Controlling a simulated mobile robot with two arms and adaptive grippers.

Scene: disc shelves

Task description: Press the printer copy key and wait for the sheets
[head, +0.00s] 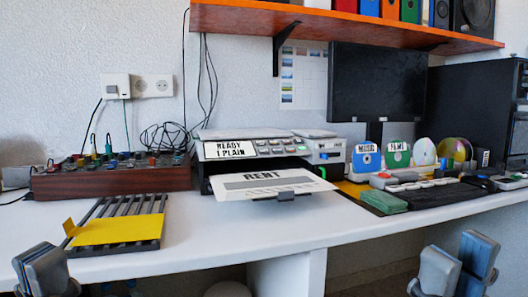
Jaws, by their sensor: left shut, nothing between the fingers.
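The printer (205,172) stands on the white desk, and its display (230,149) reads "READY 1 PLAIN". Several keys (275,146) sit to the right of the display, some with green parts; I cannot tell which one is the copy key. A sheet marked "RENT" (285,178) sticks out of the printer's front. My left gripper (47,268) is shut and empty at the lower left, well away from the printer. My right gripper (458,266) is open with nothing between its fingers, at the lower right in front of the desk edge.
A yellow sheet (120,230) lies on a dark slatted rack (140,242) at the left. A wooden-sided mixer (110,182) stands behind it. Discs (397,155), a keyboard (435,195) and a monitor (375,85) are at the right. An orange shelf (340,25) hangs above.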

